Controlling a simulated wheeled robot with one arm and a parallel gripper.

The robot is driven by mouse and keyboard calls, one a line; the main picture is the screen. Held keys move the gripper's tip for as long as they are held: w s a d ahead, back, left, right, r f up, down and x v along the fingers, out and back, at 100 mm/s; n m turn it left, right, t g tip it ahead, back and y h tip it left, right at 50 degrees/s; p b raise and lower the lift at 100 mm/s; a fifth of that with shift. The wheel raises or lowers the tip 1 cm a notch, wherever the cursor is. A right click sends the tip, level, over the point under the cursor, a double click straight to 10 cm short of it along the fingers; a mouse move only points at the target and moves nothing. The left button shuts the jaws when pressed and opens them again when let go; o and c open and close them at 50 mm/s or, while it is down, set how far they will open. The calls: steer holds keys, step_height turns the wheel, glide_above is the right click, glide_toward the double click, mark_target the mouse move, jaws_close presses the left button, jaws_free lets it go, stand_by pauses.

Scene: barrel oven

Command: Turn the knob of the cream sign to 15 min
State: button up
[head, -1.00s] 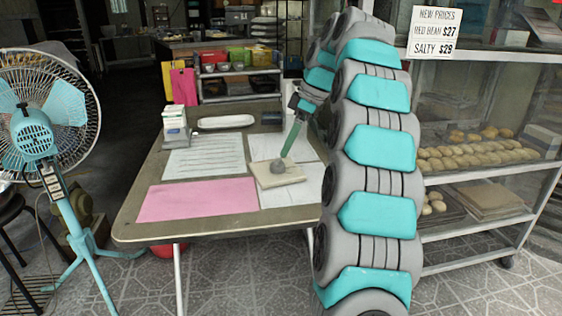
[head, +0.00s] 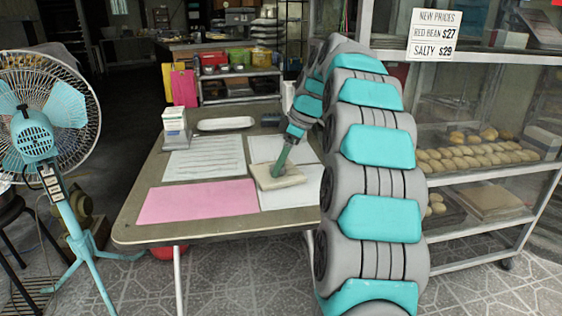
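My arm reaches over the table from the right. The green fingers of my gripper (head: 277,170) point down at the middle of the sign, where its grey knob sits. They cover most of the knob, and I cannot make out its pointer or any markings. The fingers look edge-on, so I cannot see whether they are open or closed on the knob.
The table (head: 150,231) holds a pink sheet (head: 196,200), white papers (head: 205,157), a white box (head: 174,124) and a white tray (head: 226,123). A teal fan (head: 38,130) stands left. A glass bread cabinet (head: 480,110) stands right.

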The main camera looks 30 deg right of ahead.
jaws_close()
stand_by(0.4)
steer(key=shift+m, duration=0.3)
steer(key=shift+s+a+f+m+t+b, duration=0.1)
steer(key=shift+m+t+b, duration=0.2)
steer(key=shift+m+b, duration=0.2)
steer(key=m+h, duration=0.1)
steer(key=m, duration=0.2)
steer(key=shift+s+a+t+b, duration=0.1)
steer(key=shift+t+b, duration=0.2)
steer(key=shift+b, duration=0.1)
steer(key=shift+a+m+h, duration=0.1)
steer(key=shift+m+h, duration=0.8)
steer(key=shift+m, duration=1.2)
steer(key=shift+o, duration=0.6)
jaws_free()
